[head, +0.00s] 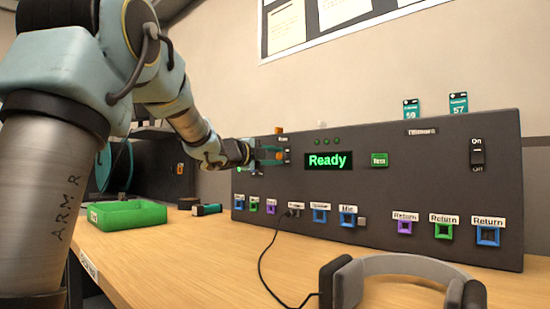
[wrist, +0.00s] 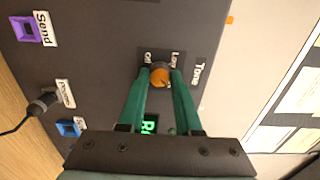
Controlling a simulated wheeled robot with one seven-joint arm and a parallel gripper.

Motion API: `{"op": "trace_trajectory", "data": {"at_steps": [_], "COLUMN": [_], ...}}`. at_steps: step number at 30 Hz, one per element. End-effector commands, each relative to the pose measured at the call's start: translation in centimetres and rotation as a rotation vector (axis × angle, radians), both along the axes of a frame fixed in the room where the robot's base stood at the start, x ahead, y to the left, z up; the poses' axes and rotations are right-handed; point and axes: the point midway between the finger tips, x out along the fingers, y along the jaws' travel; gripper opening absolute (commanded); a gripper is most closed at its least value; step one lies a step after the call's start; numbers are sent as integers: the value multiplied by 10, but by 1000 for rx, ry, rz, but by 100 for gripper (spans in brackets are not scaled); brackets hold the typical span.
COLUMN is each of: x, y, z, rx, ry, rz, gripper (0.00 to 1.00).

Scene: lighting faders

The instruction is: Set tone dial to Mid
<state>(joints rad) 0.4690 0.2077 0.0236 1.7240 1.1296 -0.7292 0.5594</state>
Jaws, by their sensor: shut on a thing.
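The tone dial (wrist: 160,77) is a round orange knob on the dark panel, beside a "Tone" label in the wrist view. Labels reading "Off" and "Low" sit close to it; I see no "Mid" label there, and the fingers cover part of its surround. I cannot make out clearly where its pointer stands. My gripper (wrist: 161,72) has its two green fingers shut on the dial, one on each side. In the head view my gripper (head: 272,155) is at the panel's upper left, and the dial is mostly hidden by the fingers.
The panel (head: 440,180) carries a green "Ready" display (head: 329,161), a green button (head: 379,159), an On/Off switch (head: 477,152) and a row of coloured sockets. A cable runs from a plug to headphones (head: 400,265) in front. A green tray (head: 128,215) stands left.

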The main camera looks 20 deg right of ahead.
Motion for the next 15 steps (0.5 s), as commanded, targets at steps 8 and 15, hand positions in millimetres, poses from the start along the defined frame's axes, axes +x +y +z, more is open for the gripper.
{"op": "trace_trajectory", "data": {"at_steps": [8, 15], "x": [0, 0], "y": [0, 0], "z": [0, 0], "rx": [0, 0], "ry": [1, 1], "rz": [-1, 0], "gripper": [56, 63]}}
